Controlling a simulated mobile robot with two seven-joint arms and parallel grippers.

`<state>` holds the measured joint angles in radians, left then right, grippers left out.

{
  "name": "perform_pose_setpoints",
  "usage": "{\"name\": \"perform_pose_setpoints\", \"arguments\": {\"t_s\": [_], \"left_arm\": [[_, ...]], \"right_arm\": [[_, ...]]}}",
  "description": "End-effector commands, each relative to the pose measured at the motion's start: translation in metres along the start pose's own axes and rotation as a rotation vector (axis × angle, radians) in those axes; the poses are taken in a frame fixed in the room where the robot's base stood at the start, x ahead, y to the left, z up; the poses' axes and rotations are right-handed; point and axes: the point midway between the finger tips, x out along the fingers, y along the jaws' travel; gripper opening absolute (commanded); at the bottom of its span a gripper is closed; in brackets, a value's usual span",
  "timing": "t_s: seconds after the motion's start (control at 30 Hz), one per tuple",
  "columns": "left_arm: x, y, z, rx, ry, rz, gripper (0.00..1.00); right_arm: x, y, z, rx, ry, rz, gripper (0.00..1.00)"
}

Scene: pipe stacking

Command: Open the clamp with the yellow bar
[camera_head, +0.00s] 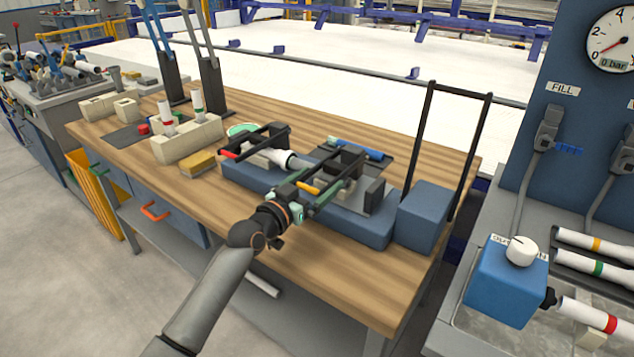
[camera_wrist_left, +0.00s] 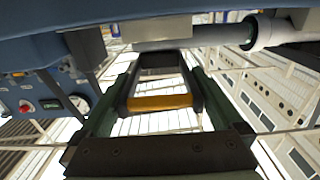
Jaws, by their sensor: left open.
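The clamp with the yellow bar (camera_head: 308,187) sits on the right part of a blue fixture (camera_head: 372,229) on the wooden bench. Its dark arms reach back from the bar to the clamp body. My left gripper (camera_head: 331,174) is open, with its green fingers on either side of the clamp handle. In the left wrist view the yellow bar (camera_wrist_left: 160,102) lies crosswise between the two fingers (camera_wrist_left: 161,78). Gaps show beside the bar, but I cannot tell whether either finger touches it. The right gripper is not in view.
A second clamp with a red bar (camera_head: 229,154) is left of the gripper, by a white pipe (camera_head: 283,158). A blue block (camera_head: 423,216) and tall black frame (camera_head: 484,140) stand at right. The bench front (camera_head: 335,283) is clear.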

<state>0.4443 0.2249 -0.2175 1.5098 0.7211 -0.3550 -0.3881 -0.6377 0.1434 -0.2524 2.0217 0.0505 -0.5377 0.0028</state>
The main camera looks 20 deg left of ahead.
Motion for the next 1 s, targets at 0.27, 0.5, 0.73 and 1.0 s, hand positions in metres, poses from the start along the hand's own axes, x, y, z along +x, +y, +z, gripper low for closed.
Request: {"name": "perform_pose_setpoints", "arguments": {"t_s": [0.27,0.5,0.73,1.0], "left_arm": [[-0.0003,0.0001,0.0003,-0.001,0.0,0.0,0.74],[-0.0005,0.0001,0.0004,-0.001,-0.001,0.0,0.47],[-0.0005,0.0,0.0006,-0.001,-0.001,0.0,0.21],[-0.0006,0.0,0.0008,-0.001,-0.001,0.0,0.0]], "right_arm": [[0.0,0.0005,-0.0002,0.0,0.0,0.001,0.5],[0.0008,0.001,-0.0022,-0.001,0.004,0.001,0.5],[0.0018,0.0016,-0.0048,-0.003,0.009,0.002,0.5],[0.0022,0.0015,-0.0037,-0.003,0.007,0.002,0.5]]}}
